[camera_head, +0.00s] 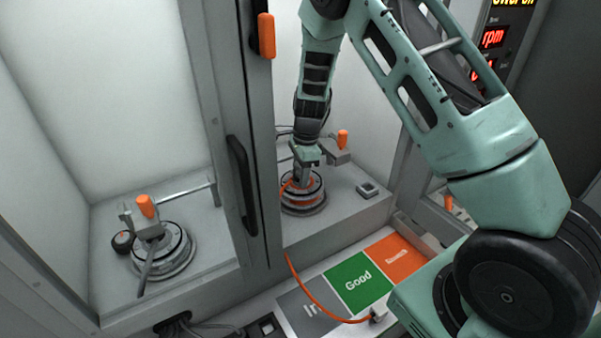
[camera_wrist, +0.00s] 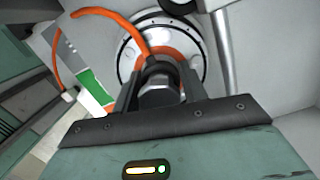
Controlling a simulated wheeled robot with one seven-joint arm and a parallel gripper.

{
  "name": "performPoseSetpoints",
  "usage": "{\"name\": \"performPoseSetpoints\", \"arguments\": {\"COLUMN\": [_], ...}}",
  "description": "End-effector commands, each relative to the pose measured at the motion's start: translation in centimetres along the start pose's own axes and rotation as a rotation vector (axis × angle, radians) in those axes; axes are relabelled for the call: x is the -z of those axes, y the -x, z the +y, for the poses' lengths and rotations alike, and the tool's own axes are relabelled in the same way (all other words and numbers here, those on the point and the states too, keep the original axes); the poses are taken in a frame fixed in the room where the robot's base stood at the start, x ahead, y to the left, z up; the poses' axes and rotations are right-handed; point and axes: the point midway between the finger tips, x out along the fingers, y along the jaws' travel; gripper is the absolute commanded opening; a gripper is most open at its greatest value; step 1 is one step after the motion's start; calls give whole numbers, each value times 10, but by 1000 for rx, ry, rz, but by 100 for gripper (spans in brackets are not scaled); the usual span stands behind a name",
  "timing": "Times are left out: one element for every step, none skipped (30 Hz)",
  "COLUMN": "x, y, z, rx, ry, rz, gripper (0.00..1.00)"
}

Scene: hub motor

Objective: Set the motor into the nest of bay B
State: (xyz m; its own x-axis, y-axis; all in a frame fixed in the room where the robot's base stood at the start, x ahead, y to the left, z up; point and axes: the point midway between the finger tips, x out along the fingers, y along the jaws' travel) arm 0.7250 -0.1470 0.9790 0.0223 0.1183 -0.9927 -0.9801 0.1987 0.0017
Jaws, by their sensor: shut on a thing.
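My gripper (camera_head: 304,172) reaches down into the right bay. It is shut on the motor's dark shaft (camera_wrist: 158,88), which sits between the two fingers in the wrist view. The motor (camera_head: 300,187) shows as a grey round body with orange on it, directly over the round nest (camera_head: 304,209) on the bay floor. I cannot tell whether the motor is fully seated. An orange cable (camera_head: 308,290) runs from the motor out over the front ledge to a small connector (camera_head: 378,313); the cable also shows in the wrist view (camera_wrist: 112,18).
A clamp with an orange handle (camera_head: 342,139) stands behind the motor. The left bay holds another round nest (camera_head: 178,257) and an orange-handled clamp (camera_head: 145,207). A door post with a black handle (camera_head: 243,188) divides the bays. Grey, green "Good" (camera_head: 350,283) and orange (camera_head: 396,257) patches lie in front.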

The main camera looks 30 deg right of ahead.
Motion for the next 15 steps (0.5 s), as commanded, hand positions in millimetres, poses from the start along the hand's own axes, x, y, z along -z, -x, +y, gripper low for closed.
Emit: {"name": "performPoseSetpoints", "arguments": {"x": [0,0,0,0,0,0,0,0,0,0,0,0,0,0,0], "y": [1,0,0,-1,-1,-2,-2,-3,-4,-4,-4,-5,-6,-6,-6], "z": [-1,-1,-1,-1,-1,-1,-1,-1,-1,-1,-1,-1,-1,-1,-1], "rx": [4,4,4,4,4,4,4,4,4,4,4,4,4,4,4], "ry": [0,0,0,0,0,0,0,0,0,0,0,0,0,0,0], "rz": [-1,-1,-1,-1,-1,-1,-1,-1,-1,-1,-1,-1,-1,-1,-1], "gripper": [6,6,6,6,6,6,6,6,6,6,6,6,6,6,6]}}
